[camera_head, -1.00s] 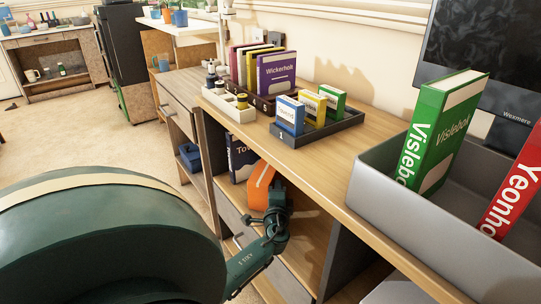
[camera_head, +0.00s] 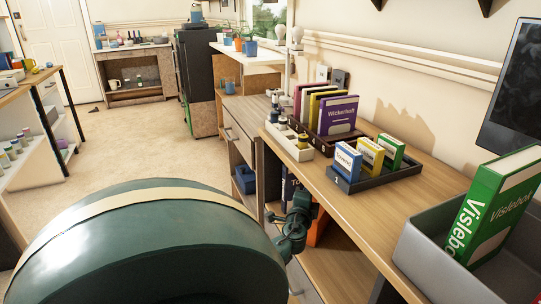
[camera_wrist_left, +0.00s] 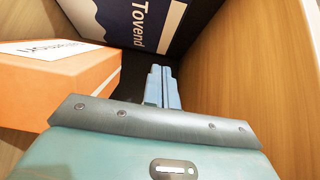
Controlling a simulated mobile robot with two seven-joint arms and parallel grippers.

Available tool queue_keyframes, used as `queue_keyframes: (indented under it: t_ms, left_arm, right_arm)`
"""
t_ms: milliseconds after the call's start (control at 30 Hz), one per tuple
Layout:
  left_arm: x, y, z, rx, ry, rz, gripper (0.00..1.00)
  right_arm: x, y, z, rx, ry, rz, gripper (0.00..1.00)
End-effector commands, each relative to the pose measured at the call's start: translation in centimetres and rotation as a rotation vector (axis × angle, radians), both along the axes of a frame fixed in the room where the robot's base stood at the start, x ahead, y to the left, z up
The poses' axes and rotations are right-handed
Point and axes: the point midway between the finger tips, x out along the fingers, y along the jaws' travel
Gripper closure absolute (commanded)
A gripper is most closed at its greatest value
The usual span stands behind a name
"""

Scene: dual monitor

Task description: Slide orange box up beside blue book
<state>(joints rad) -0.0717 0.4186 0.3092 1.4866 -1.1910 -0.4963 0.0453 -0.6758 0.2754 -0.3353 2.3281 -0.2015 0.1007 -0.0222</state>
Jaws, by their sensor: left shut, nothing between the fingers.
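The orange box (camera_wrist_left: 62,88) stands in the shelf under the desk, at the left of the left wrist view. In the head view only an orange strip of the box (camera_head: 319,227) shows behind my left gripper. The dark blue book (camera_wrist_left: 128,18), marked "Tovend", is upright at the top of the wrist view, beyond the box. In the head view the book is mostly hidden. My left gripper (camera_wrist_left: 163,87) is shut and empty, with its fingers right of the box and pointing toward the book. I cannot tell whether it touches either one. My right gripper is out of view.
A wooden panel (camera_wrist_left: 250,70) bounds the compartment on the right in the wrist view. Above, the desk top holds a grey bin (camera_head: 420,245) with a green book, a dark tray (camera_head: 374,181) with small boxes, and a rack with a purple book (camera_head: 337,115).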

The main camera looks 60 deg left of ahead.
Motion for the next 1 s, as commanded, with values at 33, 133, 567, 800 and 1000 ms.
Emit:
queue_keyframes:
  t_ms: [33,133,567,800,1000]
  left_arm:
    - [-0.8,1.2,-0.1,0.003,0.004,0.001,1.00]
    - [-2.1,3.3,-0.1,0.003,0.003,0.002,1.00]
    - [-6.3,10.0,-0.1,0.000,0.000,0.000,1.00]
    - [-6.8,10.7,0.0,0.000,0.000,0.000,1.00]
    - [-6.8,10.6,0.0,0.000,0.000,0.000,1.00]
  right_arm:
    - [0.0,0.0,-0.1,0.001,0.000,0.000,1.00]
    - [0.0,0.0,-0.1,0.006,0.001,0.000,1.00]
    - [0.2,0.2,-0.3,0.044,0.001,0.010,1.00]
    - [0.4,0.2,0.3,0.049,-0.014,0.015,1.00]
    - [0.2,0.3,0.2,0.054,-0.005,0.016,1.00]
